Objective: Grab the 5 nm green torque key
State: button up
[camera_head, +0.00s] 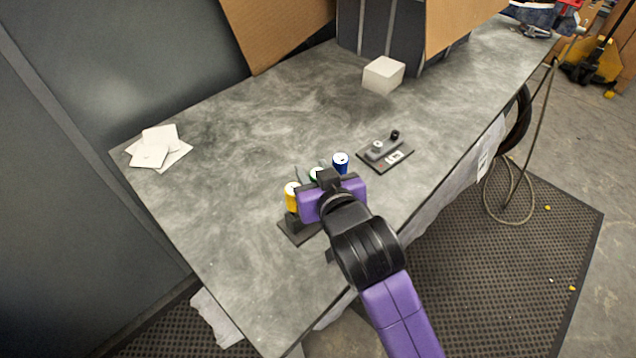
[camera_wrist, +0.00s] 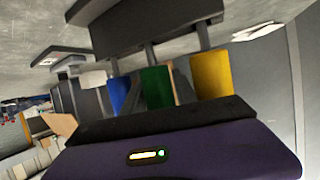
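The green torque key (camera_head: 316,174) is between the yellow key (camera_head: 291,197) and the blue key (camera_head: 341,163), mostly hidden behind my gripper in the head view. All three stand in a dark holder (camera_head: 297,236) near the table's front edge. My gripper (camera_head: 312,169) is at the green key, with thin grey finger parts showing near its cap. In the upside-down wrist view, the green key (camera_wrist: 157,88) is centred just beyond my gripper's dark edge, with blue (camera_wrist: 119,96) left and yellow (camera_wrist: 211,75) right. The fingertips are largely hidden, so grip contact is unclear.
A dark plate with small fittings (camera_head: 401,157) lies to the right of the keys. A pale block (camera_head: 383,74) sits farther back near cardboard sheets. White papers (camera_head: 157,149) lie at the left. The table's (camera_head: 230,150) middle left is clear.

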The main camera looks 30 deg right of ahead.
grip_shut()
jog(key=shift+r, duration=0.1)
